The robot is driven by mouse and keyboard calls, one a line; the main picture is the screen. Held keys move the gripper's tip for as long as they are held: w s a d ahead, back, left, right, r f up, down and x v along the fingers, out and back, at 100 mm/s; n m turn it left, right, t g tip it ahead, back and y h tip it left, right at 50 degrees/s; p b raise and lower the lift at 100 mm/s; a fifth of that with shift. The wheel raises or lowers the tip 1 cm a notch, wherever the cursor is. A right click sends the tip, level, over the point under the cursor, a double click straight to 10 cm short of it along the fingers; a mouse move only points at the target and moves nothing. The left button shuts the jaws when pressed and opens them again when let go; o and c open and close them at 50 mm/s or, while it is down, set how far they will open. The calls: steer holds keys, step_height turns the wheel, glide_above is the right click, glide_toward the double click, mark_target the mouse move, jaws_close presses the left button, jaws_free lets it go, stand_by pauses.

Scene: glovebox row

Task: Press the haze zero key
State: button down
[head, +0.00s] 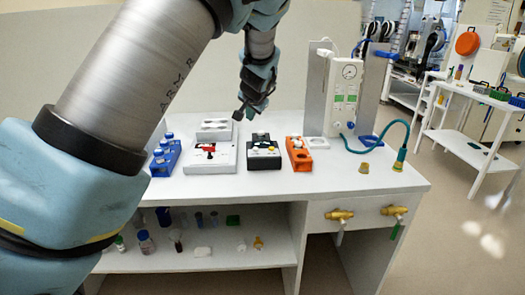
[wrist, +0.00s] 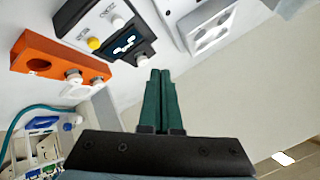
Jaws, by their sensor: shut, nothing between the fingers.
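A black instrument (head: 263,161) stands on the white bench, with a small display and a few round keys on top. In the wrist view the instrument (wrist: 78,17) shows a yellow key (wrist: 94,44), a white key (wrist: 117,22) and a dark display (wrist: 122,44). Labels beside the keys are too small to read, so I cannot tell which one is the haze zero key. My gripper (head: 241,112) is above and just left of the instrument's back edge in the head view. In the wrist view its green fingers (wrist: 160,74) are shut and empty, apart from the keys.
An orange block (head: 299,158) with holes stands right of the instrument. A white unit with a red part (head: 208,152) and a blue rack (head: 164,160) stand left. A white gauge panel (head: 345,92) rises behind right. The front bench strip is clear.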

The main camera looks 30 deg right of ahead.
steer(key=shift+s+d+r, duration=0.15)
steer(key=shift+s+d, duration=0.15)
steer(key=shift+d, duration=0.35)
steer(key=b, duration=0.5)
glide_above(255, 153)
steer(key=shift+f, duration=4.45)
steer(key=shift+f+b, duration=0.45)
steer(key=shift+b, duration=0.15)
steer(key=shift+f+b, duration=0.3)
steer(key=shift+f, duration=0.05)
steer(key=shift+r+p, duration=0.45)
steer(key=shift+r, duration=0.35)
